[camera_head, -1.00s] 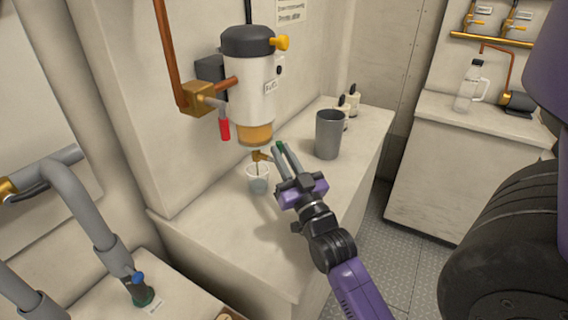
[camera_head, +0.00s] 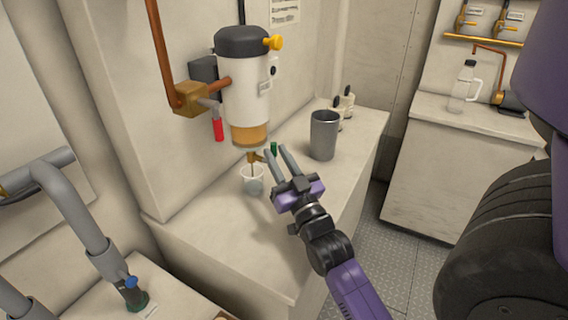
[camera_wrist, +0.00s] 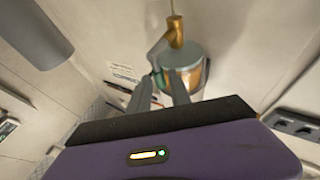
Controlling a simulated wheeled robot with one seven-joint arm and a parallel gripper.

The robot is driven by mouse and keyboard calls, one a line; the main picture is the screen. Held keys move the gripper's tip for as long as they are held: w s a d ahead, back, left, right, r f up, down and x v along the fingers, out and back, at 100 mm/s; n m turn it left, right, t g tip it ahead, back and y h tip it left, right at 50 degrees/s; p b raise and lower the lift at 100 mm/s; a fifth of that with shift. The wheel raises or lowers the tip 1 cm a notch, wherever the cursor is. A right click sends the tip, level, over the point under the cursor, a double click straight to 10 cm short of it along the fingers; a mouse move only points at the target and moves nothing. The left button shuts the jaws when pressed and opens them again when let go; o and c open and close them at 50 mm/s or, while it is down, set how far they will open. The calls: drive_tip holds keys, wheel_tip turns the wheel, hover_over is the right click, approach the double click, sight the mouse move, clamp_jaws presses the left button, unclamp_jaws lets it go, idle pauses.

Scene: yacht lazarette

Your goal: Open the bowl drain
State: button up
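The filter (camera_head: 246,95) is a white cylinder with a dark cap and an amber bowl (camera_head: 250,134) at its bottom. A brass drain (camera_head: 254,157) sits under the bowl; the wrist view shows its brass body (camera_wrist: 177,30) and a grey lever (camera_wrist: 157,52) with a green tip (camera_wrist: 157,77). The green tip (camera_head: 274,148) is by the fingertips in the head view. A thin brownish line runs from the drain down into a clear cup (camera_head: 252,181). My gripper (camera_head: 278,150) is open, its fingers spread around or just short of the green tip; contact is unclear.
A grey metal tumbler (camera_head: 324,136) stands on the counter right of my gripper, with small white-bodied items (camera_head: 345,104) behind it. A red-handled valve (camera_head: 218,128) hangs left of the filter. The counter front (camera_head: 240,230) is clear.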

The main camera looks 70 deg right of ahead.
drive_tip(key=shift+s+a+f, duration=0.25)
drive_tip(key=shift+s, duration=0.05)
drive_tip(key=s+a+b, duration=0.1)
drive_tip(key=s+a, duration=0.7)
drive_tip(key=a, duration=0.1)
drive_tip(key=shift+s, duration=0.25)
drive_tip(key=w+a+f+n+t+y+p, duration=0.1)
drive_tip(key=a+f+n+y, duration=0.3)
drive_tip(key=a, duration=0.4)
drive_tip(key=a+f+n+y+p, duration=0.1)
drive_tip(key=a+f+y, duration=0.2)
drive_tip(key=a+y, duration=0.35)
drive_tip(key=s+a+f+n+g+y, duration=0.1)
drive_tip(key=s+a+n+y, duration=0.1)
drive_tip(key=a, duration=0.4)
drive_tip(key=s+a+f+n+y+p, duration=0.1)
drive_tip(key=s+a+f+n+y, duration=0.1)
drive_tip(key=a, duration=0.4)
drive_tip(key=shift+s+a+f+g+y, duration=0.2)
drive_tip(key=shift+s+a+g+y, duration=0.2)
drive_tip(key=shift+s+y, duration=0.55)
